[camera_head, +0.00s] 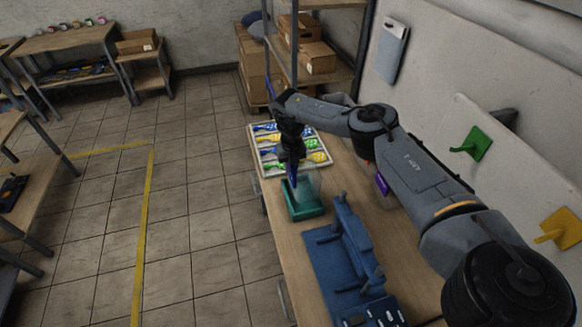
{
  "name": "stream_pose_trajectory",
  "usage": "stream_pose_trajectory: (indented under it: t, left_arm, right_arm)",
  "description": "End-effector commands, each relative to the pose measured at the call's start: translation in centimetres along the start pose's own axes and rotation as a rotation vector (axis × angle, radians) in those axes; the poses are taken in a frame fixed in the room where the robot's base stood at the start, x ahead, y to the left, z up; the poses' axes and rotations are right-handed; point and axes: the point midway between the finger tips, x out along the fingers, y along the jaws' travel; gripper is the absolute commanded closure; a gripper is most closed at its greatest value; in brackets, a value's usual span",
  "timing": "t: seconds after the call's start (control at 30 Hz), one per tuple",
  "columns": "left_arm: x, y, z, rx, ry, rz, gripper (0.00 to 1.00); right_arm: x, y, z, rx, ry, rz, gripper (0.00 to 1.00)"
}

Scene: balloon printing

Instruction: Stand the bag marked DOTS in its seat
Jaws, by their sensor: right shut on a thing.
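The bag hangs upright just above or inside a teal, open-topped holder (305,213) on the bench. I cannot tell whether its bottom touches the holder. No marking on the bag can be read at this size, and the gripper hides part of it. My left gripper is not in view.
A white tray (254,146) with colourful patterned pieces lies behind the holder. A blue fixture (325,262) stands in front of it. A small purple item (382,184) is by the wall side. Shelving with cardboard boxes (317,57) rises at the back.

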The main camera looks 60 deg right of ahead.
Motion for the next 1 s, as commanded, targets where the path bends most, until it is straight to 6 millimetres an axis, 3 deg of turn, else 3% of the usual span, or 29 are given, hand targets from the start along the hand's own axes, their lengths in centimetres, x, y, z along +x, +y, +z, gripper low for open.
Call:
stream_pose_trajectory:
  t: [0.1,0.7,1.0]
  left_arm:
    - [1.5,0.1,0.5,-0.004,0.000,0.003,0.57]
    - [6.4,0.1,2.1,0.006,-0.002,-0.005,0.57]
    - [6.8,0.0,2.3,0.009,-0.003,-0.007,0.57]
  right_arm:
    - [1.6,0.0,0.0,-0.001,0.000,0.000,1.00]
    - [6.3,0.1,0.0,0.001,-0.001,0.000,1.00]
    - [7.5,0.0,0.0,0.000,0.000,0.000,1.00]
